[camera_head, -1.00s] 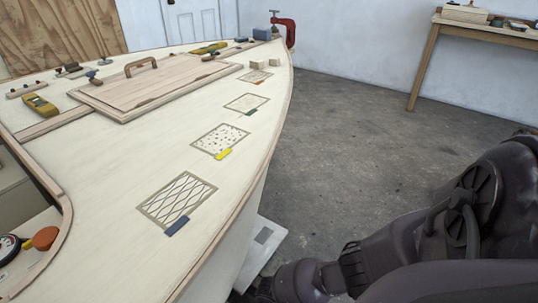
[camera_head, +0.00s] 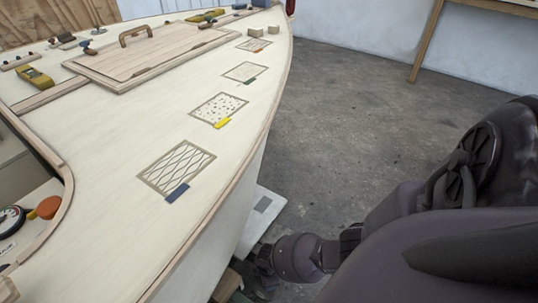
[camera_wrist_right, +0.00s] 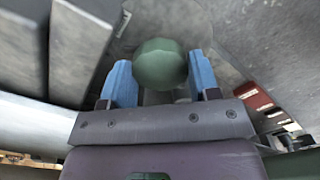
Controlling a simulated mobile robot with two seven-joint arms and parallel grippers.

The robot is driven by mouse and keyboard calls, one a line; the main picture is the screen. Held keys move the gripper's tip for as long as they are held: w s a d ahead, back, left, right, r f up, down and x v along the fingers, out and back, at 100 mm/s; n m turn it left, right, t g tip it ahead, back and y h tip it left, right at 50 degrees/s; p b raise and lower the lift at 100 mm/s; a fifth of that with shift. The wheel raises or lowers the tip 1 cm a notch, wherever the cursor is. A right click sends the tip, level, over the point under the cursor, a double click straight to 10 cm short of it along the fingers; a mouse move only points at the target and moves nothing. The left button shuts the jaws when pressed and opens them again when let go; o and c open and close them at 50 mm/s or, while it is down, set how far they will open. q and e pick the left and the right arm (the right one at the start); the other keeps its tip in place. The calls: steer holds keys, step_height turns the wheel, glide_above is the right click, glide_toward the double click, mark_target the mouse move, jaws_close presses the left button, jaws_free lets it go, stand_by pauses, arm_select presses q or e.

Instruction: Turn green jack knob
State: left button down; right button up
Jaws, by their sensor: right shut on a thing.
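The green jack knob (camera_wrist_right: 160,62) is a rounded, faceted green ball in the right wrist view. It sits between the two blue fingertips of my right gripper (camera_wrist_right: 161,82), which is shut on it. The knob hides what lies directly behind it. In the head view my right arm reaches down beside the hull's right side. The knob cannot be made out there. My left gripper is not in view.
The pale plywood hull (camera_head: 110,190) fills the left of the head view. Patterned patches (camera_head: 177,166) with coloured tabs lie along its deck. A light plate (camera_head: 262,212) is low beside the hull. Open concrete floor (camera_head: 340,120) lies to the right. Red blocks (camera_wrist_right: 253,95) show in the wrist view.

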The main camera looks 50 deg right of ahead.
steer(key=m, duration=0.2)
steer(key=shift+a+m, duration=0.1)
steer(key=shift+m, duration=0.3)
steer(key=shift+m+p, duration=0.3)
steer(key=shift+m, duration=1.6)
steer(key=o, duration=0.9)
